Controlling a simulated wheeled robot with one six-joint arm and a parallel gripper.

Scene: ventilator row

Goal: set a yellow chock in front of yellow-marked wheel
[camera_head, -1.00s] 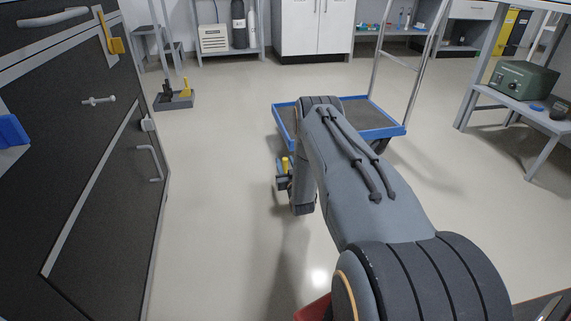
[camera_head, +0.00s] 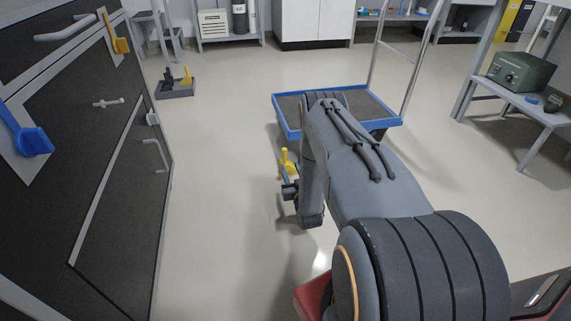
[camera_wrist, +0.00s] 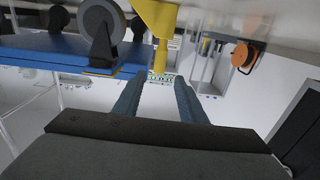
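A yellow chock (camera_head: 287,157) is at my gripper (camera_head: 289,180), left of the blue-rimmed cart (camera_head: 287,122). In the wrist view, which is upside down, the two fingers (camera_wrist: 160,84) are around the post of the yellow chock (camera_wrist: 155,20). Its wedge part is by the floor. The cart's blue underside (camera_wrist: 45,52) is on the left there, with a dark wheel (camera_wrist: 101,28) beside the chock. A small yellow-orange strip (camera_wrist: 100,73) is on the cart by this wheel. I cannot tell whether chock and wheel touch. My arm hides part of the cart in the head view.
A grey tray (camera_head: 176,92) with a black and a yellow upright piece stands on the floor at back left. A dark cabinet (camera_head: 85,190) fills the left side. A bench with a green box (camera_head: 522,70) is at right. The floor between cabinet and cart is clear.

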